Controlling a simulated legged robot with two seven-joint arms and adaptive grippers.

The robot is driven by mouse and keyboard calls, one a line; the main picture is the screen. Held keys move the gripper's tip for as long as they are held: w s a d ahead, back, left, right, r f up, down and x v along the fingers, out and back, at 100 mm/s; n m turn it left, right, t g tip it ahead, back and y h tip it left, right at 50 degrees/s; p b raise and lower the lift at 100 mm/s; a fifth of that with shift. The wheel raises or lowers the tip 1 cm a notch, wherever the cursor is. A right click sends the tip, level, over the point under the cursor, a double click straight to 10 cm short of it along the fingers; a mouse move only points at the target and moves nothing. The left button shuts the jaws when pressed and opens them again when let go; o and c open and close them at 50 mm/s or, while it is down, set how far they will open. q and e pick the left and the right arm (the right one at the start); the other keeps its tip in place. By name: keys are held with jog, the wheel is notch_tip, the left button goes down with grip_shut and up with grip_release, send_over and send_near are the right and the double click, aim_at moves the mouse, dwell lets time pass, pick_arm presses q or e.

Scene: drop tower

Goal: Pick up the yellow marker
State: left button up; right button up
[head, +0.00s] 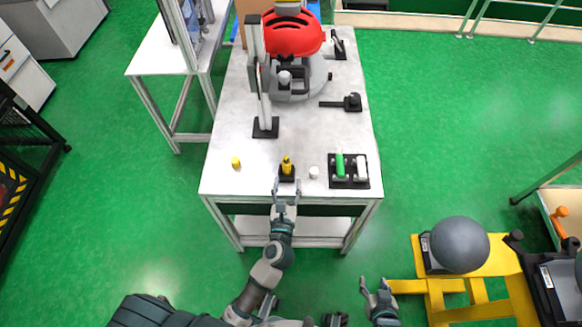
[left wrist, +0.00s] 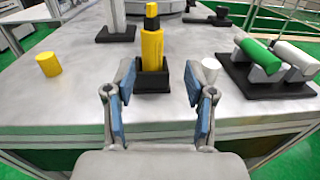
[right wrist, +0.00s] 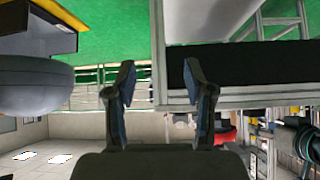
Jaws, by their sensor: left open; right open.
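The yellow marker (head: 286,163) stands upright in a small black holder (head: 286,174) near the front edge of the table. In the left wrist view the marker (left wrist: 152,45) has a dark band near its top, and its lower end is hidden inside the holder (left wrist: 150,83). My left gripper (head: 287,184) is open and empty at the table's front edge, pointing at the holder, with the marker centred between its fingers (left wrist: 160,95) but farther away. My right gripper (head: 378,288) is open and empty, low and to the right of the table, also seen in the right wrist view (right wrist: 160,88).
A yellow cylinder (head: 236,162) stands left of the holder. A white cylinder (head: 314,172) and a black rack (head: 349,184) with a green and a white piece stand right. A post (head: 264,100) and red-topped machine (head: 294,40) stand behind. A grey ball (head: 459,244) sits on a yellow frame.

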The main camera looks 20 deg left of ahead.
aim_at(288, 170)
pick_arm(q)
jog(key=shift+w+a+f, duration=0.2)
jog(key=shift+w+a, duration=0.85)
jog(key=shift+w, duration=0.15)
jog(key=w, duration=0.2)
jog(key=w+b, duration=0.1)
jog(key=shift+w+a+f, duration=0.2)
jog(key=shift+w+a, duration=0.15)
jog(key=shift+a, duration=0.05)
jog(key=shift+w+d, duration=0.2)
jog(key=shift+w, duration=0.15)
jog(key=shift+d+r, duration=0.15)
jog(key=shift+d, duration=0.2)
jog(key=shift+a, duration=0.1)
jog(key=c, duration=0.4)
jog(key=shift+a, duration=0.2)
jog(key=c, duration=0.5)
jog(key=shift+a, duration=0.15)
grip_shut()
pick_arm(e)
jog(key=w+a+r+t, duration=0.1)
jog(key=w+a, duration=0.1)
jog(key=shift+w+a+r+t, duration=0.15)
jog(key=shift+a+r+t, duration=0.15)
jog(key=shift+r+t, duration=0.1)
